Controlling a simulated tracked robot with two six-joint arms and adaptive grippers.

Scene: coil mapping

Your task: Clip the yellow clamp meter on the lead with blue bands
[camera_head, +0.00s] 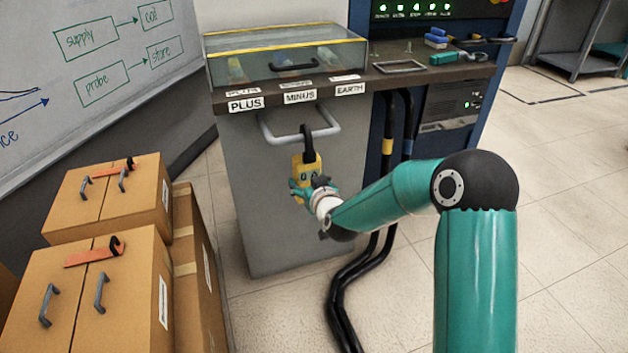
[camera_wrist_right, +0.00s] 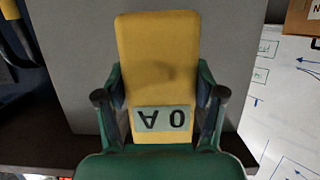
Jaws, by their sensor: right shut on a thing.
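The yellow clamp meter (camera_head: 305,172) is upright in front of the grey cabinet, with its black jaw at the cabinet's grey rail. I cannot tell whether the jaw encircles the rail or just overlaps it. My right gripper (camera_head: 312,188) is shut on the meter's body. In the right wrist view, the fingers (camera_wrist_right: 161,98) grip both sides of the yellow body (camera_wrist_right: 158,55), and its display reads 0 A upside down. The lead with a blue band (camera_head: 408,146) hangs right of the cabinet, beside a lead with a yellow band (camera_head: 387,146). My left gripper is not in view.
The counter carries PLUS, MINUS and EARTH labels and a clear yellow-edged cover (camera_head: 285,55). Cardboard boxes (camera_head: 110,205) stand at the left. Black cables (camera_head: 345,285) run down onto the floor. Open floor (camera_head: 560,170) lies to the right.

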